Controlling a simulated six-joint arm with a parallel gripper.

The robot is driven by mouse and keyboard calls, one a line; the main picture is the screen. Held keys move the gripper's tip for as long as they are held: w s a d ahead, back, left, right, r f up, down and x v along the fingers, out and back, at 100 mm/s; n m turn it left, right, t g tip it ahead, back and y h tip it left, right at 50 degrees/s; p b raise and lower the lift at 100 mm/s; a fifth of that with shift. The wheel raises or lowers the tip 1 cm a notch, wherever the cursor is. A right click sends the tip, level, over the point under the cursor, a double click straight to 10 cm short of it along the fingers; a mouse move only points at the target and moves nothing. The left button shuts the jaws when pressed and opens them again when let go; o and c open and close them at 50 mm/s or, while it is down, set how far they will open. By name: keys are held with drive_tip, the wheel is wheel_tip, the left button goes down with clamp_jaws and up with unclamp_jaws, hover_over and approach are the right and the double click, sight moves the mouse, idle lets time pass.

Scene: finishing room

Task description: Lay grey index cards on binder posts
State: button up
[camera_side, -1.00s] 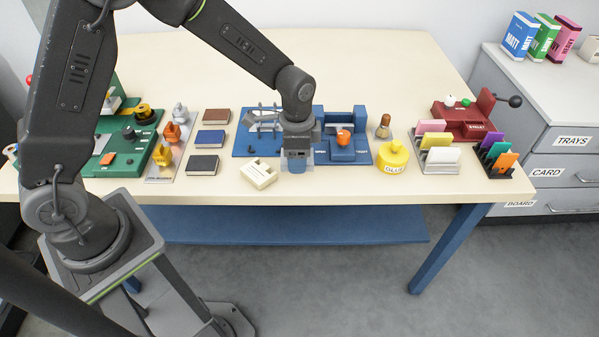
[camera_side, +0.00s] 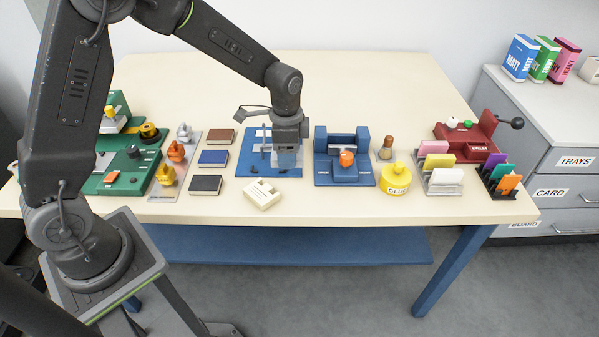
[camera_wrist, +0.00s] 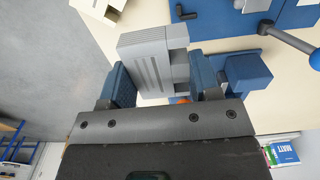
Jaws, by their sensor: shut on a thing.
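My gripper (camera_side: 287,160) is shut on a grey index-card piece (camera_wrist: 150,62), a thick pale grey block with slotted lines on its face, seen between the two dark blue fingers in the wrist view. In the side view it hangs over the right part of the left blue board (camera_side: 252,166), which has grey upright parts and a lever at its back. The gripper hides part of that board, and I cannot tell whether the piece touches it. I cannot make out the binder posts clearly.
A cream block (camera_side: 262,194) lies in front of the board. A blue fixture (camera_side: 345,175) with an orange knob stands to the right, then a yellow glue pot (camera_side: 397,180) and card racks (camera_side: 440,187). Three books (camera_side: 212,158) lie left. The back of the table is clear.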

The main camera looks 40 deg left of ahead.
hover_over(269, 164)
drive_tip(key=shift+w, duration=0.1)
drive_tip(key=shift+f, duration=2.9)
drive_tip(key=shift+f, duration=0.6)
drive_tip(key=o, duration=0.6)
drive_tip(key=shift+r, duration=0.1)
drive_tip(key=shift+r, duration=5.4)
